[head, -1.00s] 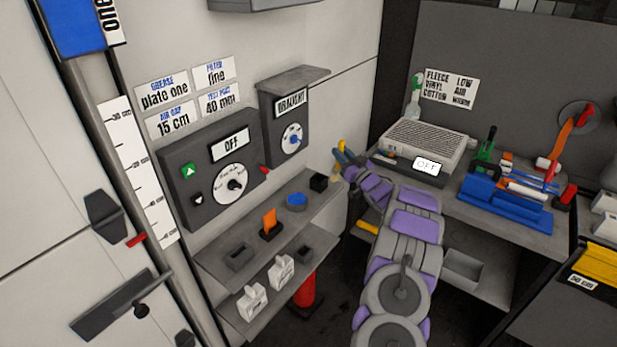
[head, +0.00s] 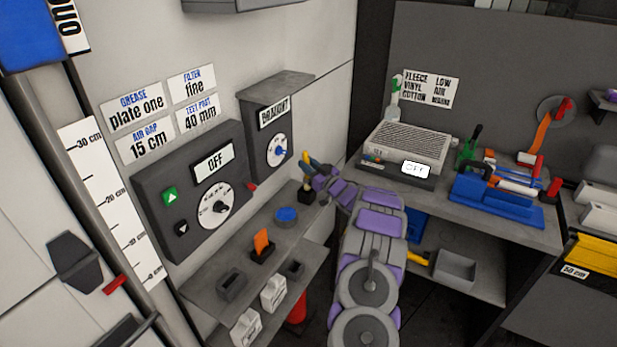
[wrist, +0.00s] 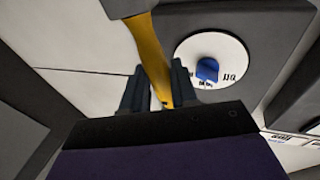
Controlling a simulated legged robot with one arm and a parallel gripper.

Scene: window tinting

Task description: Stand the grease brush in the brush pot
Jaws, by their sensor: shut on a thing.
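The grease brush (wrist: 154,55) has a yellow handle, which stands between my two fingers in the wrist view. A dark part shows at its far end, at the top of that view. My gripper (head: 312,170) is shut on the handle; it also shows in the wrist view (wrist: 157,85). In the head view the brush hangs roughly upright above a small black pot (head: 305,196), which looks like the brush pot, at the far end of the upper shelf. The brush's lower end is at the pot's mouth; I cannot tell whether it is inside. My fingers partly hide the pot.
A blue round dish (head: 286,214), an orange piece in a black holder (head: 262,252) and a dark open box (head: 232,286) share the shelf (head: 212,272). The draught panel (head: 275,125) is on the wall close behind my gripper. A workbench (head: 425,200) stands to the right.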

